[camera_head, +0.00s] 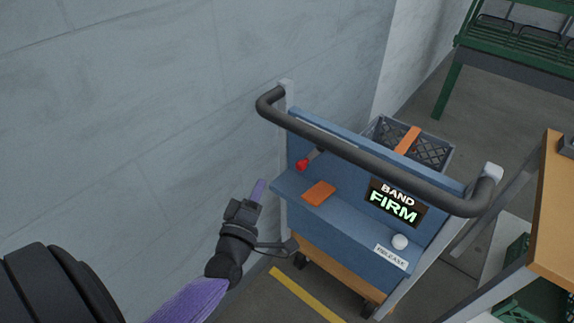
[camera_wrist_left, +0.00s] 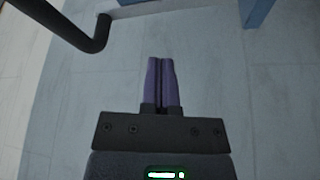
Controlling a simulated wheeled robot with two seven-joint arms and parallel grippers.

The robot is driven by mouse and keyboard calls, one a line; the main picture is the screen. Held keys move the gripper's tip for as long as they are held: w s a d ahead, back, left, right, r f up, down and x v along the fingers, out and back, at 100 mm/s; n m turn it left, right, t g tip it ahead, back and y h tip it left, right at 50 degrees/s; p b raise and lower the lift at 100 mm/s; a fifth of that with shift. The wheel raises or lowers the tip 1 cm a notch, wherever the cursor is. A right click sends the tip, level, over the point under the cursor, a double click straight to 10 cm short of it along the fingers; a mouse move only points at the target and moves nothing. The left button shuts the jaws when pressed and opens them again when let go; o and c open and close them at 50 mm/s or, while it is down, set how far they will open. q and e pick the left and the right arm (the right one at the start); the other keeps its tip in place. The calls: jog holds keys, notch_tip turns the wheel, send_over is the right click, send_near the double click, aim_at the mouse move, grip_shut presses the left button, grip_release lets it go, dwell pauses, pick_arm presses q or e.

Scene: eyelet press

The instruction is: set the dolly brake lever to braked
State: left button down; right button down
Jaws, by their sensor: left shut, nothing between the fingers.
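The dolly (camera_head: 345,225) has a blue panel and a dark push handle (camera_head: 370,158) across its top. A short lever with a red knob (camera_head: 303,165) stands at the panel's upper left; I cannot read any label on it. My left gripper (camera_head: 259,188) is shut and empty, with its purple fingers together. It is to the left of the panel and the red knob, apart from them in the picture. In the left wrist view, the closed fingers (camera_wrist_left: 161,62) point up the picture, with the handle end (camera_wrist_left: 92,38) to their upper left. My right gripper is not in view.
An orange pad (camera_head: 319,193), a sign reading "BAND FIRM" (camera_head: 396,203) and a white knob (camera_head: 400,241) above "RELEASE" are on the panel. A grey crate (camera_head: 430,152) with an orange band sits behind. A grey wall (camera_head: 150,110) is left; a wooden table (camera_head: 556,215) is right.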

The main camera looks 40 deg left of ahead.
aim_at(310, 158)
pick_arm(q)
jog(key=b+x, duration=0.2)
jog(key=x, duration=0.7)
jog(key=shift+w+f+b, duration=0.1)
jog(key=shift+w+b, duration=0.15)
jog(key=shift+b, duration=0.05)
jog(key=d, duration=0.1)
jog(key=d+f, duration=0.1)
jog(key=d, duration=0.1)
jog(key=shift+w, duration=0.2)
jog(key=shift+d, duration=0.25)
jog(key=shift+d+f+n, duration=0.2)
jog(key=shift+n, duration=0.2)
